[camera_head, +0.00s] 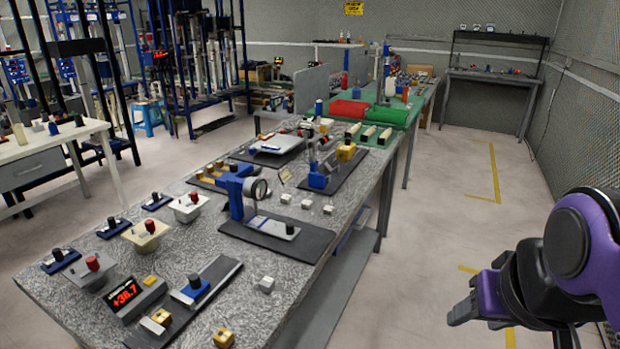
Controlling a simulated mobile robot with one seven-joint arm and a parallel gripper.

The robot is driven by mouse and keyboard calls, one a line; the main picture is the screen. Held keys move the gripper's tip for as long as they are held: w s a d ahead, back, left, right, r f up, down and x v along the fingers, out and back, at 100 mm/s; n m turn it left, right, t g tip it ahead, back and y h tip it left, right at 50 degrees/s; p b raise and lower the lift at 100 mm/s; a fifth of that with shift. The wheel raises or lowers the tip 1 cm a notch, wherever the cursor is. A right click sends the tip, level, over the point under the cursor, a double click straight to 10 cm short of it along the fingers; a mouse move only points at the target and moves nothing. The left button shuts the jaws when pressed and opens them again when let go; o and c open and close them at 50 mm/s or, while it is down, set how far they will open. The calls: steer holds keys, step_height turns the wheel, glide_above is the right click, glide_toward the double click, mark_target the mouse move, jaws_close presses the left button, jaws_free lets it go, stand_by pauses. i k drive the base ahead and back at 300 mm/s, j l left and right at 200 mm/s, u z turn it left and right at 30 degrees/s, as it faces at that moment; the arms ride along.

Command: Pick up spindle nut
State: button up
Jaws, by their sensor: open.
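I cannot tell for sure which object is the spindle nut. Several small silver blocky pieces lie on the speckled workbench (190,250): one silver piece (267,284) is near the front right edge, and others, such as a second silver piece (306,204), lie near the bench's middle. A small brass-coloured piece (223,338) is at the bottom edge of the view. My gripper (462,312) is at the lower right, over the floor and well apart from the bench. It is open and nothing shows in it.
A blue stand with a round lens (258,190) rises on a black mat mid-bench. A red digital display (126,292) and several red-knobbed boxes stand at front left. Red and green bins (388,117) are farther back. The floor (455,190) right of the bench is clear.

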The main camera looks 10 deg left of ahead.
mark_target(161, 316)
steer(key=k, duration=0.65)
steer(key=k+j+z, duration=0.2)
steer(key=k+j, duration=0.3)
steer(key=j, duration=0.15)
steer(key=k+j, duration=0.1)
steer(key=j, duration=0.3)
steer(key=k+j+z, duration=0.1)
steer(key=j, duration=0.3)
steer(key=j+z, duration=0.1)
steer(key=j, duration=0.7)
steer(key=i+j, duration=0.1)
steer(key=j, duration=0.2)
steer(key=i+j, duration=0.15)
steer(key=i+j+z, duration=0.1)
steer(key=j, duration=0.25)
